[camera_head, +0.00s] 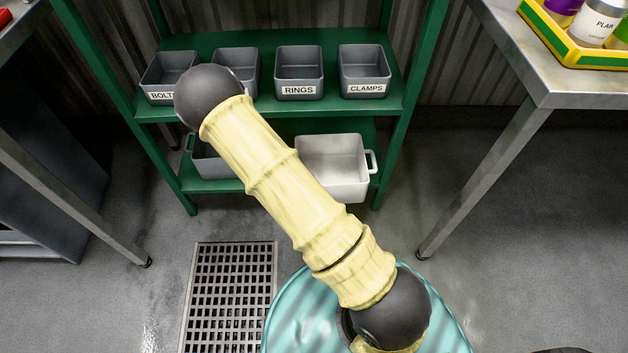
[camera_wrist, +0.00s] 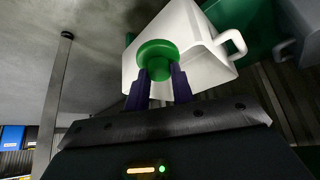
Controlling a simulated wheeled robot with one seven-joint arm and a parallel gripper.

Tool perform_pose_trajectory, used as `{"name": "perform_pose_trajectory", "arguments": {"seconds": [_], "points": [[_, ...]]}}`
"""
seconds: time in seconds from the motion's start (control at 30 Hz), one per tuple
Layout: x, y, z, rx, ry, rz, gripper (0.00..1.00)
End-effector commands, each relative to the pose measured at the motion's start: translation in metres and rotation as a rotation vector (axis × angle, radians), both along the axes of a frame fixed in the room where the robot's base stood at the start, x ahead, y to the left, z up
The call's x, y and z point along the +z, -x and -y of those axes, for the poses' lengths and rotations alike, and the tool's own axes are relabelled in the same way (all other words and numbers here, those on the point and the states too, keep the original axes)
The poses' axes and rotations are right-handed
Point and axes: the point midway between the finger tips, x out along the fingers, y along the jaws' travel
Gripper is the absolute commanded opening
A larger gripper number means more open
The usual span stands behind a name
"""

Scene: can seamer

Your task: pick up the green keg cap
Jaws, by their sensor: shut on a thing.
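The green keg cap (camera_wrist: 158,55) shows in the wrist view, between the tips of my gripper (camera_wrist: 157,78). The two dark purple fingers are shut on it, and its round flanged top stands out past the fingertips. Behind it in the wrist view is a white tub with a handle (camera_wrist: 190,28). In the head view my pale yellow arm crosses the middle, and neither the gripper nor the cap shows there.
A green shelf (camera_head: 260,112) holds grey bins labelled RINGS (camera_head: 299,90) and CLAMPS (camera_head: 365,88). The white tub (camera_head: 335,165) stands on its lower level. A metal table (camera_head: 530,75) stands right; a floor grate (camera_head: 230,290) lies left.

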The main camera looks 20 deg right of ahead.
Motion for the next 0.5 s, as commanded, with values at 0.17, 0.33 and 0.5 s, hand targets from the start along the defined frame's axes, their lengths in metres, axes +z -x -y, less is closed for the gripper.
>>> {"name": "perform_pose_trajectory", "arguments": {"seconds": [0.17,0.33,0.5], "points": [[0.008,0.009,-0.010,-0.003,-0.066,-0.054,0.02],[0.009,0.013,-0.016,0.000,-0.094,-0.079,0.02],[0.008,0.013,-0.016,0.001,-0.094,-0.080,0.02]]}}
